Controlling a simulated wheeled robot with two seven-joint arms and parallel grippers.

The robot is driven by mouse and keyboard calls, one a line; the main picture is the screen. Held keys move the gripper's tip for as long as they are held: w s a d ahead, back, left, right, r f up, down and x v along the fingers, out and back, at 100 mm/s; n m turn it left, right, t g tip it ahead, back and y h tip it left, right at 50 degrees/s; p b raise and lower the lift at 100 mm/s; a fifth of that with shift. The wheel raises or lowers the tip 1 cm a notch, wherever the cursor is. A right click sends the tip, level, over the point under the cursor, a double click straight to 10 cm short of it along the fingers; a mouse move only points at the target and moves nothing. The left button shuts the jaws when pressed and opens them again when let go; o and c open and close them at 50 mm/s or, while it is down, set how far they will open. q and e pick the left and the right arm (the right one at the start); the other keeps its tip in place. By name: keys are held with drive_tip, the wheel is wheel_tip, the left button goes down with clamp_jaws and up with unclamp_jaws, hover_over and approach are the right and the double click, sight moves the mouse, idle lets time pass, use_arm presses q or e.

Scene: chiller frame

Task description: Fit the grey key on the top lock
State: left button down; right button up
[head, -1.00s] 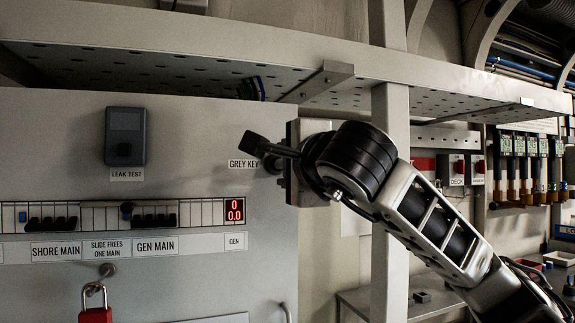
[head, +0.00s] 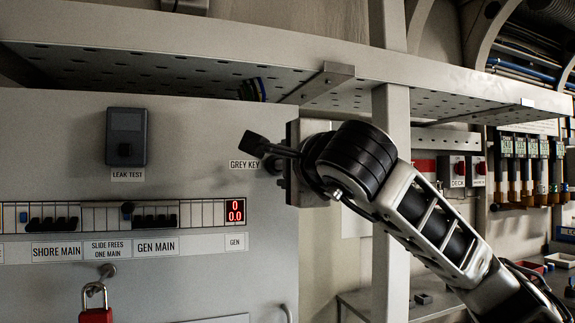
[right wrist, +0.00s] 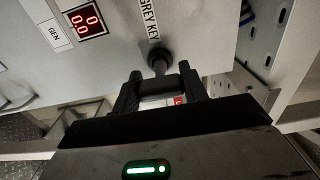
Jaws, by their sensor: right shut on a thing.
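My right gripper (head: 262,147) is at the panel, beside the GREY KEY label (head: 244,165). In the right wrist view my right gripper (right wrist: 160,92) is shut, its two dark fingers on either side of a dark key handle (right wrist: 160,83). A short stem runs from the handle to a round dark fitting (right wrist: 158,57) on the panel. The stem appears to meet this fitting; how deep it sits I cannot tell. The head view shows the fitting (head: 273,165) partly behind the gripper, with the handle mostly hidden. I cannot identify the top lock. My left gripper is not in view.
The panel carries a red display (head: 236,210), a leak test box (head: 126,136) and a row of breakers (head: 155,220). A red padlock (head: 95,315) hangs at lower left. A perforated shelf (head: 200,75) runs above, and a post (head: 391,140) stands behind my right arm.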

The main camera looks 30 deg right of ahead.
drive_tip(key=shift+w+d, duration=0.1)
drive_tip(key=shift+w, duration=0.35)
drive_tip(key=o, duration=1)
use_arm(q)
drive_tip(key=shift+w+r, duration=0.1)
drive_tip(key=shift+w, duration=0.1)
use_arm(e)
drive_tip(key=shift+s, duration=0.1)
use_arm(q)
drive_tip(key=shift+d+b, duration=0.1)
drive_tip(key=shift+b, duration=0.7)
use_arm(e)
drive_tip(key=v, duration=1.5)
drive_tip(key=shift+s, duration=0.4)
drive_tip(key=shift+f, duration=0.1)
